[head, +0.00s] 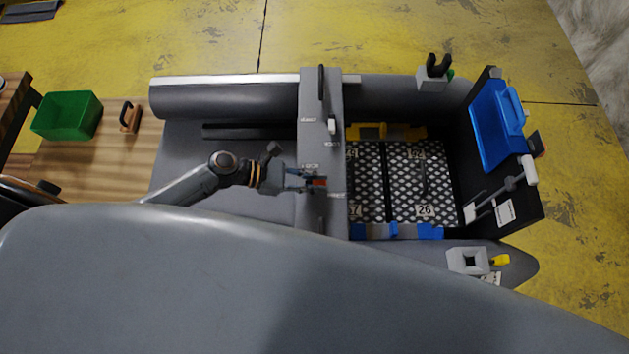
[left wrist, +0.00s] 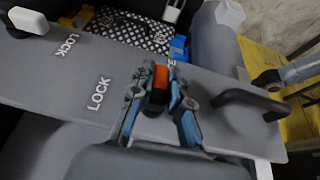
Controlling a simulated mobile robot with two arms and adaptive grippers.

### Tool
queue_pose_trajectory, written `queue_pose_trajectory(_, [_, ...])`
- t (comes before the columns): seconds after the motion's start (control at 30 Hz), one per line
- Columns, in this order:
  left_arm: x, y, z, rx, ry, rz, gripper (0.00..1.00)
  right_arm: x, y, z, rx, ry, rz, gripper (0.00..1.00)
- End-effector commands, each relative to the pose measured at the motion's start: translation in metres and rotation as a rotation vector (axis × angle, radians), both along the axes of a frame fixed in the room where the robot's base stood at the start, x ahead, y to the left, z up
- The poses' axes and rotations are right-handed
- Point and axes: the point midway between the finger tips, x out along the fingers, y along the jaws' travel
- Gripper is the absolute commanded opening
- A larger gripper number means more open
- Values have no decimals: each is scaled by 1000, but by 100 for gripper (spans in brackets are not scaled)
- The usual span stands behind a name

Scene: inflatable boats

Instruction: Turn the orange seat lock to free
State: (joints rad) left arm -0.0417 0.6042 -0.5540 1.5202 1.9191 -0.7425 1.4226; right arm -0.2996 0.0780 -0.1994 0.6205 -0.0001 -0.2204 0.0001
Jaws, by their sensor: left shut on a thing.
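The orange seat lock (left wrist: 159,76) sits on the boat's grey seat (left wrist: 75,82). In the head view the lock (head: 320,182) shows as a small orange-red spot on the seat (head: 313,90). My left gripper (left wrist: 160,88) is shut on the lock, with a finger on each side, so the lock is partly hidden. In the head view my left gripper (head: 304,182) reaches it from the left. A LOCK label lies left of the lock in the wrist view. Another label behind the fingers is mostly hidden; only its end shows. My right gripper is not in view.
A white-tipped lock (left wrist: 28,20) stands farther along the seat. A black handle (left wrist: 248,101) rises close beside my left gripper. A patterned floor panel (head: 405,180) lies right of the seat, and a green bin (head: 68,115) stands at the far left.

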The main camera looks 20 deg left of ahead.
Motion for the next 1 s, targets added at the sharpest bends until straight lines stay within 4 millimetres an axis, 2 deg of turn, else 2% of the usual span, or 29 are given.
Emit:
queue_pose_trajectory(0.63, [-1,-1,0,-1,-1,-51,0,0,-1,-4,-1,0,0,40])
queue_pose_trajectory(0.67, [-1,-1,0,-1,-1,-51,21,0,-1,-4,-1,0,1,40])
queue_pose_trajectory(0.77, [-1,-1,0,-1,-1,-51,40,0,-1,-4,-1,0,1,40])
queue_pose_trajectory(1.0, [-1,-1,0,-1,0,-50,40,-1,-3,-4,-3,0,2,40])
